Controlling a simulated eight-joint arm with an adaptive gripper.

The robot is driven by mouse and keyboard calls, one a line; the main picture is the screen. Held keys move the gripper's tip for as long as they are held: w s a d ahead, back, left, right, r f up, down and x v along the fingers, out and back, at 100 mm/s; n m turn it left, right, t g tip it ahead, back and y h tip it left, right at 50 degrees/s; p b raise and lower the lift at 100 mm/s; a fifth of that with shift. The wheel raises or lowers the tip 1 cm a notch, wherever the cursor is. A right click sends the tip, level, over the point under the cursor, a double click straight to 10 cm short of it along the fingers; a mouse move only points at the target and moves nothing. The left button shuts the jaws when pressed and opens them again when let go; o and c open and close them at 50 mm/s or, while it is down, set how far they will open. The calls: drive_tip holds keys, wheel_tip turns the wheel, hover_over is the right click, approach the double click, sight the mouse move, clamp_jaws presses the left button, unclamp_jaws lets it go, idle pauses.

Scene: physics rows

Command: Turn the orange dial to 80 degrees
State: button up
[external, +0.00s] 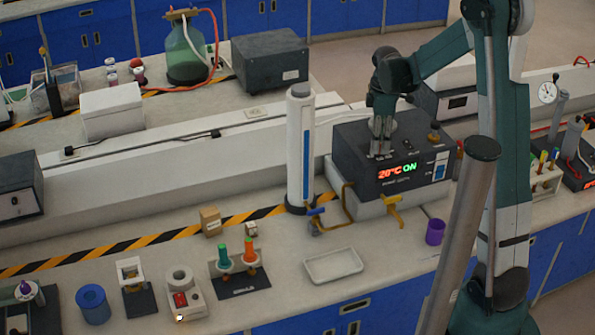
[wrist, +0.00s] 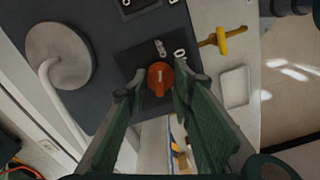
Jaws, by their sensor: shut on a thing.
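The orange dial (wrist: 160,79) sits on a dark square plate on the unit's top in the wrist view, with a pale mark on its face. My gripper (wrist: 160,85) has a fingertip on each side of it and is shut on it. In the external view my gripper (external: 380,154) points down onto the top of the dark heating unit (external: 350,150), and its fingers hide the dial. The unit's display (external: 397,171) reads 20°C in red and ON in green. The dial's exact angle cannot be told.
A grey disc (wrist: 58,56) with a white hose lies beside the dial plate. A yellow tap (external: 394,200) juts from the unit's front, near a purple cup (external: 435,231). A tall white column (external: 300,150) stands left of the unit. A white tray (external: 333,265) lies in front.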

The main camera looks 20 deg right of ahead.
drive_tip(key=shift+m, duration=0.3)
drive_tip(key=m+b, duration=0.3)
drive_tip(key=m, duration=0.2)
drive_tip(key=shift+f, duration=0.1)
drive_tip(key=m+b, duration=0.1)
drive_tip(key=m, duration=0.2)
drive_tip(key=shift+m, duration=0.4)
drive_tip(key=m+b, duration=0.1)
drive_tip(key=m, duration=0.2)
drive_tip(key=shift+m, duration=0.3)
drive_tip(key=m+b, duration=0.1)
drive_tip(key=m, duration=0.5)
drive_tip(key=shift+b, duration=0.3)
drive_tip(key=m+b, duration=0.1)
drive_tip(key=m, duration=0.6)
